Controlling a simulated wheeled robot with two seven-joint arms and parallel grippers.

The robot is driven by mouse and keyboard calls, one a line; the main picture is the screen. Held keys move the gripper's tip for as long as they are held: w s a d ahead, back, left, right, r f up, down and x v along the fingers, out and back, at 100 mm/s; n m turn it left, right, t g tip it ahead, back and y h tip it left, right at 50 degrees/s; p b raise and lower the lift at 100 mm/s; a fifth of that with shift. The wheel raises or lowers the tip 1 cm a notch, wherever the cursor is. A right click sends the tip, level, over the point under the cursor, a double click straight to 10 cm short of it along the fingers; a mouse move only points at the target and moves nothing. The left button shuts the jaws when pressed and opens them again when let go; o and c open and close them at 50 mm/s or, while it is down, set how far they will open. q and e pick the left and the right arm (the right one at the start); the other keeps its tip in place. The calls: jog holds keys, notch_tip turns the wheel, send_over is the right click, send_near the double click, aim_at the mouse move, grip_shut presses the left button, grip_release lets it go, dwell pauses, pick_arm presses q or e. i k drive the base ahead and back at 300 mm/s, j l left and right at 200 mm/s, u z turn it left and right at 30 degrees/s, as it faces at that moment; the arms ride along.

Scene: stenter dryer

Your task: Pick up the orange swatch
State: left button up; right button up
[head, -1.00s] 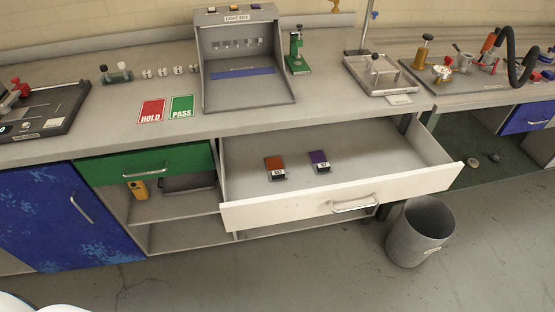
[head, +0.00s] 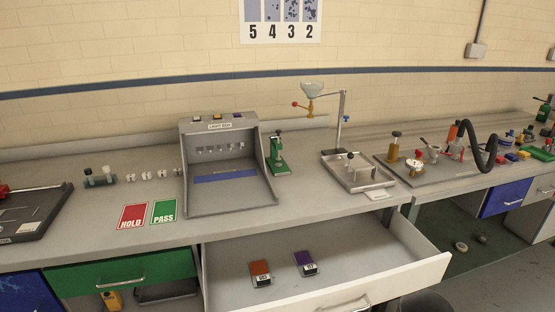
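The orange swatch (head: 260,268) lies flat in the open white drawer (head: 393,279), left of its middle. Neither of my grippers shows in the head view.
The grey light box (head: 229,198) stands on the counter behind the drawer. Red HOLD (head: 132,215) and green PASS (head: 164,211) cards lie left of it. A green stand (head: 277,160) and a metal tray (head: 358,176) are to its right. The drawer sticks out from the counter front.

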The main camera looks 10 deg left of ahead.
aim_at(260, 270)
jog(key=i+l, duration=0.8)
